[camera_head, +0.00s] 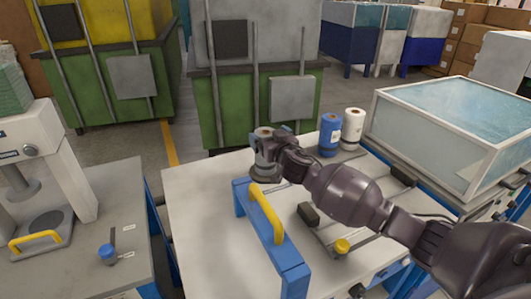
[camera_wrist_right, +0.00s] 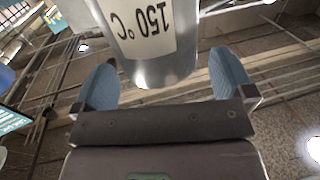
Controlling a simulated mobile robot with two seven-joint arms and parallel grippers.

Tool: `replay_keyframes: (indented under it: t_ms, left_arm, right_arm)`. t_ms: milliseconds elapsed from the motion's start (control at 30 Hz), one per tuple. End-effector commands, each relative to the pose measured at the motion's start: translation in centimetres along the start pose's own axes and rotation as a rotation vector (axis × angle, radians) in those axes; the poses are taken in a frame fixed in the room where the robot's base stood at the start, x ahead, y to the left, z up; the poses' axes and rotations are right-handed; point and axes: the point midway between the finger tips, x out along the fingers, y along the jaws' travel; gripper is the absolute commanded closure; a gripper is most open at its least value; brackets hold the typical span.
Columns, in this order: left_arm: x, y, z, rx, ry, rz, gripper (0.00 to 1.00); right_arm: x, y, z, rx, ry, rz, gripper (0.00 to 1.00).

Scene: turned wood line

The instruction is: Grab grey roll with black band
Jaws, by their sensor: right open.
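A grey roll (camera_head: 263,134) with a brownish core stands near the back edge of the white table, at the tip of my right arm. In the right wrist view a silver-grey cylinder (camera_wrist_right: 150,62) with a white label reading "150 °C" shows between the fingers. I cannot make out a black band on it. My right gripper (camera_wrist_right: 165,78) is open, with one blue-padded finger on each side of the cylinder and visible gaps to both. In the head view the gripper (camera_head: 266,160) partly hides the grey roll. My left gripper is not in view.
A blue roll (camera_head: 330,134) and a white roll (camera_head: 352,128) stand right of my gripper. A blue frame with a yellow handle (camera_head: 266,214) stands in front. A glass-topped box (camera_head: 450,125) is at right. The table's left part is clear.

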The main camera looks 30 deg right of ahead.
Motion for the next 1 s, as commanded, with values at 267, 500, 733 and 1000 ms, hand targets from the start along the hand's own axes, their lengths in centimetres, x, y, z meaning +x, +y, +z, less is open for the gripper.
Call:
replay_keyframes:
  t_ms: [267, 500, 733, 1000]
  left_arm:
    - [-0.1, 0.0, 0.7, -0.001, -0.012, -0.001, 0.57]
    - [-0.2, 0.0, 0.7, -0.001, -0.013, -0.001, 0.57]
    - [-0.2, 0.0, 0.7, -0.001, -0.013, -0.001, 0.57]
    - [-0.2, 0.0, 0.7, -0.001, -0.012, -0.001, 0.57]
  right_arm:
    - [1.8, 0.0, 0.2, 0.0, -0.002, 0.0, 0.0]
    - [1.8, 0.0, 0.1, 0.001, -0.002, 0.0, 0.06]
    - [1.7, 0.0, 0.1, 0.001, -0.001, 0.0, 0.41]
    - [1.8, 0.0, 0.1, 0.001, 0.0, 0.0, 0.7]
